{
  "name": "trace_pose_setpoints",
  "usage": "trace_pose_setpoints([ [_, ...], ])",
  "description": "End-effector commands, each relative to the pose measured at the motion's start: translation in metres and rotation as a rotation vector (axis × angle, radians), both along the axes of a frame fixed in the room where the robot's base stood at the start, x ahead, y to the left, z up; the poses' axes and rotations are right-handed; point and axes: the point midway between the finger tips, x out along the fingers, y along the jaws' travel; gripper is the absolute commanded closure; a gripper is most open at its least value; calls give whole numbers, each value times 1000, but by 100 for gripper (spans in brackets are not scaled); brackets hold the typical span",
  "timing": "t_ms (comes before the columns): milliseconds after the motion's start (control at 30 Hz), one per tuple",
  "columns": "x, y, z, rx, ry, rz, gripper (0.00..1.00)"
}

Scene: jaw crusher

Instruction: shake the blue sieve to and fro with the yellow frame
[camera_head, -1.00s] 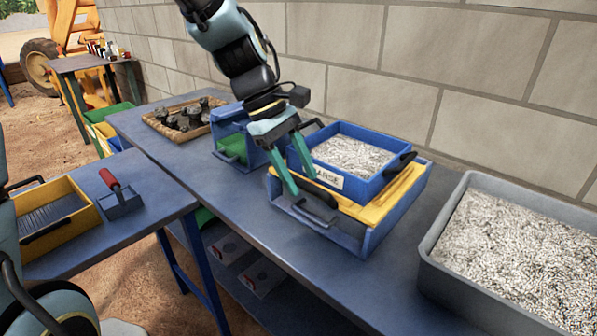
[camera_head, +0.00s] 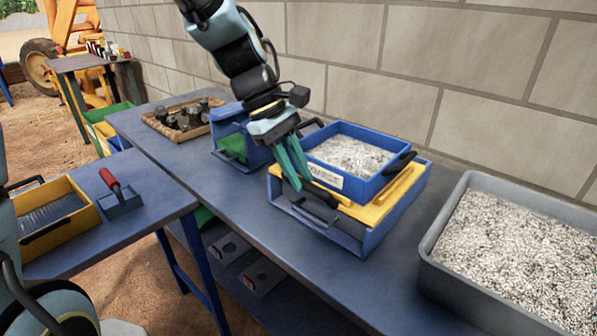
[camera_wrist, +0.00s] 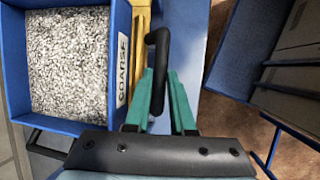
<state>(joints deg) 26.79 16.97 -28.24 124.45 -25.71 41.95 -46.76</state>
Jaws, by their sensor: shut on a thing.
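The blue sieve (camera_head: 345,185) holds pale gravel and has a white label reading COARSE. It sits on the yellow frame (camera_head: 378,212), which rests over a blue tray-like base (camera_head: 375,240). The sieve and its label also show at the left of the wrist view (camera_wrist: 118,95). My gripper (camera_head: 300,182) is at the frame's front left side, its teal fingers shut on a black handle (camera_wrist: 158,50). The handle runs between the fingers in the wrist view and appears to belong to the yellow frame. The fingers hide part of the handle.
A grey bin (camera_head: 450,215) of gravel stands to the right. A blue box (camera_head: 228,140) with green inside and a basket of dark rocks (camera_head: 155,125) stand to the left. A block wall (camera_head: 440,80) runs close behind. The table's front strip is clear.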

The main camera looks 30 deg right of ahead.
Motion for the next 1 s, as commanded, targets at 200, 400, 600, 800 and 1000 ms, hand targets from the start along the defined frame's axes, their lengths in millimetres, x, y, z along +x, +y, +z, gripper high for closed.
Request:
trace_pose_setpoints([
  [200, 0, 0, 0, 0, 0, 0, 100],
  [400, 0, 0, 0, 0, 0, 0, 100],
  [600, 0, 0, 0, 0, 0, 0, 100],
  [800, 0, -1, 0, 0, 0, 0, 100],
  [1000, 7, -27, 4, -2, 2, -2, 100],
])
